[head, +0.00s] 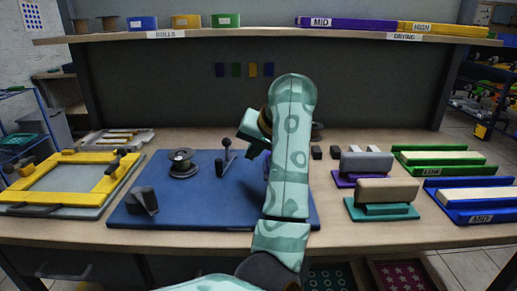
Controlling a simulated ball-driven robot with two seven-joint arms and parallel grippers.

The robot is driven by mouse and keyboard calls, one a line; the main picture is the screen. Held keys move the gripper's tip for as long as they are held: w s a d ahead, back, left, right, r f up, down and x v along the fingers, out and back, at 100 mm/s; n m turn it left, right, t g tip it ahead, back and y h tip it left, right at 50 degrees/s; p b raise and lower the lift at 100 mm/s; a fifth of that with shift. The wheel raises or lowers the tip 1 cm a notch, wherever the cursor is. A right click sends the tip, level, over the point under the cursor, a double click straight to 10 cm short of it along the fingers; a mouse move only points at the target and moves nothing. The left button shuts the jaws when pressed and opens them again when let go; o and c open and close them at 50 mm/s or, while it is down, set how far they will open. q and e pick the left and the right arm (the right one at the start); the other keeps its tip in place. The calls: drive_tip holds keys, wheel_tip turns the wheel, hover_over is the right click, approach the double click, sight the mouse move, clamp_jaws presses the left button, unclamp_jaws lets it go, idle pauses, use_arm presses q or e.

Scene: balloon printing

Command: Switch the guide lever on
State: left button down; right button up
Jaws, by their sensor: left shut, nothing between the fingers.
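A small dark lever (226,144) with a ball knob stands on the blue mat (205,205), near its back edge. It looks nearly upright, and I take it to be the guide lever. My left arm rises across the right half of the mat and bends over at the top. My left gripper (249,136) is shut and empty, just right of the lever and apart from it in the picture. Its fingertips are small and hard to make out. The forearm hides part of the mat and whatever stands behind it. My right gripper is not in view.
A dark spool-like part (181,162) and a dark block (143,200) sit on the mat, left of the lever. A yellow frame (60,204) lies at the left. A shelf (270,36) runs above.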

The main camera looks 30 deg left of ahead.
use_arm(q)
drive_tip(key=b+x, duration=0.1)
drive_tip(key=x, duration=0.3)
drive_tip(key=shift+f, duration=0.2)
drive_tip(key=a, duration=0.1)
drive_tip(key=s+a, duration=0.1)
drive_tip(key=a, duration=0.1)
drive_tip(key=shift+r, duration=0.15)
drive_tip(key=shift+s+a, duration=0.1)
drive_tip(key=shift+a, duration=0.35)
